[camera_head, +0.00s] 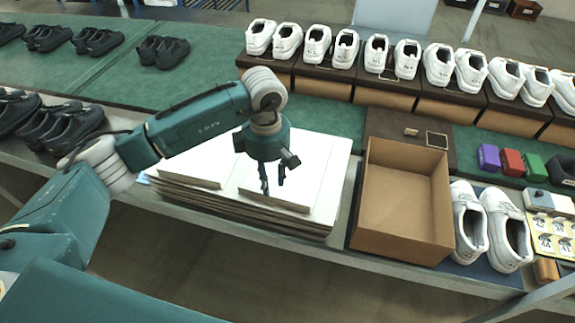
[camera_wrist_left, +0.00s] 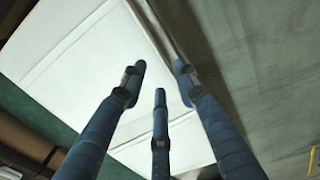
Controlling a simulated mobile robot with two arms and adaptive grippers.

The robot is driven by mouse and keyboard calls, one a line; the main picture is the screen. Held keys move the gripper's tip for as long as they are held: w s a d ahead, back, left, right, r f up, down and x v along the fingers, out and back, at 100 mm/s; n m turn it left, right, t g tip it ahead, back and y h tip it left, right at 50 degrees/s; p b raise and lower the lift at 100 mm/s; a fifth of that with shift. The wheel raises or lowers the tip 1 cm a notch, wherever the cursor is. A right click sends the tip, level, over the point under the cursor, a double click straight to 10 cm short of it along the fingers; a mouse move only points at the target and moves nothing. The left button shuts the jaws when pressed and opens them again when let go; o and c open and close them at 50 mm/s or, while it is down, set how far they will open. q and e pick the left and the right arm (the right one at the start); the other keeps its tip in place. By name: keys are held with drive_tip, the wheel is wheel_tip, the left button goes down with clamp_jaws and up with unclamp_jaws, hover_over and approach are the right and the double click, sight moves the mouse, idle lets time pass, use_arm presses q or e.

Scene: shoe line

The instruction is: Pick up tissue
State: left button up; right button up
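A stack of flat white sheets (camera_head: 318,185), which I take to be the tissue, lies on the bench left of the open box. Two smaller white panels sit on its top. My left gripper (camera_head: 272,188) points down over the right part of the stack. In the left wrist view the white sheet (camera_wrist_left: 80,60) fills the upper left, and the three dark fingers of the gripper (camera_wrist_left: 160,85) are spread with nothing held between them. I cannot tell if the fingertips touch the sheet. My right gripper is in neither view.
An open empty brown box (camera_head: 400,195) stands right of the stack. White shoes (camera_head: 507,230) stand beside it. A row of white shoes on boxes (camera_head: 380,95) lines the back. Black shoes (camera_head: 65,130) stand at left. Small coloured blocks (camera_head: 511,162) lie at right.

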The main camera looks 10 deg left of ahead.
sight(271, 201)
use_arm(q)
drive_tip(key=f+p, duration=0.1)
drive_tip(key=f, duration=0.1)
drive_tip(key=f+p, duration=0.1)
drive_tip(key=f, duration=0.1)
drive_tip(key=shift+s+a+f+p, duration=0.1)
drive_tip(key=shift+s+f+p, duration=0.1)
drive_tip(key=shift+p, duration=0.15)
drive_tip(key=shift+f, duration=0.35)
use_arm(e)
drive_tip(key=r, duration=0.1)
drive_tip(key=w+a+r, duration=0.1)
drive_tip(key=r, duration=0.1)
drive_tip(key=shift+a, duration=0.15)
use_arm(q)
clamp_jaws()
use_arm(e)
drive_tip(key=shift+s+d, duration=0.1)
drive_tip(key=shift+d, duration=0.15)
